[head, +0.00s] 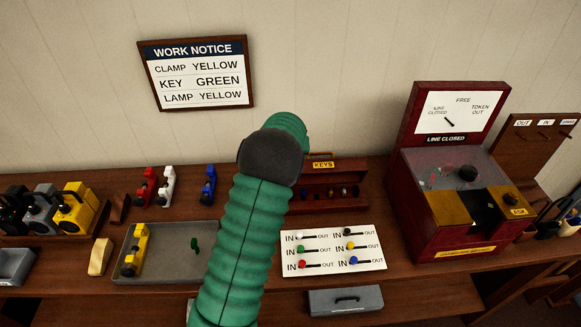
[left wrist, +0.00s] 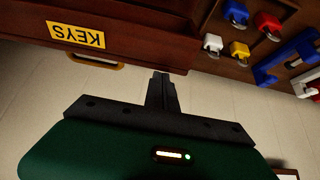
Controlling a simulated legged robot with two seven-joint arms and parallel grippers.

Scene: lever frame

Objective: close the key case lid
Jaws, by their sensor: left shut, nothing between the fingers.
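The key case (head: 300,205) stands open at the back of the table in the head view. Its lid is raised, with a yellow KEYS label (head: 323,165) and small dark keys in the case below. In the left wrist view, which is upside down, the KEYS label (left wrist: 75,35) and the lid's brass handle (left wrist: 95,63) are at upper left. My left gripper (left wrist: 163,78) is shut and empty, beside the handle's end; I cannot tell whether it touches the lid. In the head view my green arm hides its fingers and the case's left part. My right gripper is not in view.
A white switch panel (head: 335,268) lies in front of the case. A grey tray (head: 170,270) is left of my arm. A dark red machine (head: 415,195) stands to the right. Several coloured pieces with metal loops, one red (left wrist: 268,22), are beside the lid.

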